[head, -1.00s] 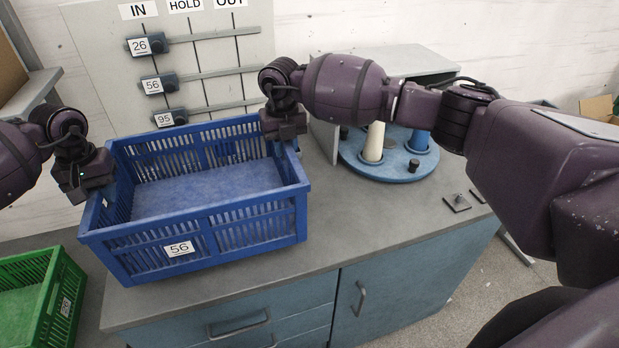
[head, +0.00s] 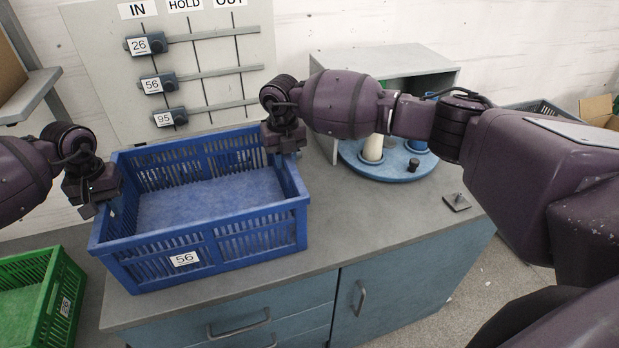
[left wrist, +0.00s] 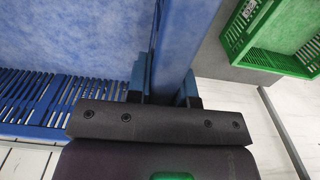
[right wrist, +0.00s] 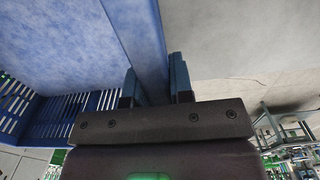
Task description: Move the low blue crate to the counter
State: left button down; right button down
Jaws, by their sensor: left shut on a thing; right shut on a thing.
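The low blue crate (head: 205,248), labelled 56, is empty and stands upright on the left part of the grey counter (head: 330,235), or very close above it; I cannot tell if its whole base touches. My left gripper (head: 92,205) is shut on the crate's left wall, whose rim runs between the fingers in the left wrist view (left wrist: 165,90). My right gripper (head: 284,150) is shut on the crate's right wall near the back corner, and that wall also shows between the fingers in the right wrist view (right wrist: 150,80).
A green crate (head: 62,310) stands lower at the left. Behind is a board (head: 95,50) with sliders labelled 26, 56 and 95. A round blue turntable (head: 385,172) with cones and a small dark plate (head: 457,202) sit to the right. The counter's middle is clear.

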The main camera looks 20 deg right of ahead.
pick_arm(q)
jog(key=shift+a+f, duration=0.1)
jog(key=shift+f, duration=0.3)
pick_arm(e)
jog(key=shift+d+f, duration=0.15)
jog(key=shift+f, duration=0.25)
pick_arm(q)
jog(key=c, duration=1)
grip_release()
pick_arm(e)
jog(key=c, duration=1)
grip_release()
pick_arm(q)
jog(key=shift+r, duration=0.15)
notch_tip(320, 180, up, 12)
jog(key=shift+f, duration=0.15)
pick_arm(e)
jog(key=shift+r, duration=0.15)
notch_tip(320, 180, up, 12)
jog(key=shift+f, duration=0.1)
pick_arm(q)
jog(key=shift+s, duration=0.1)
pick_arm(e)
jog(key=shift+s, duration=0.1)
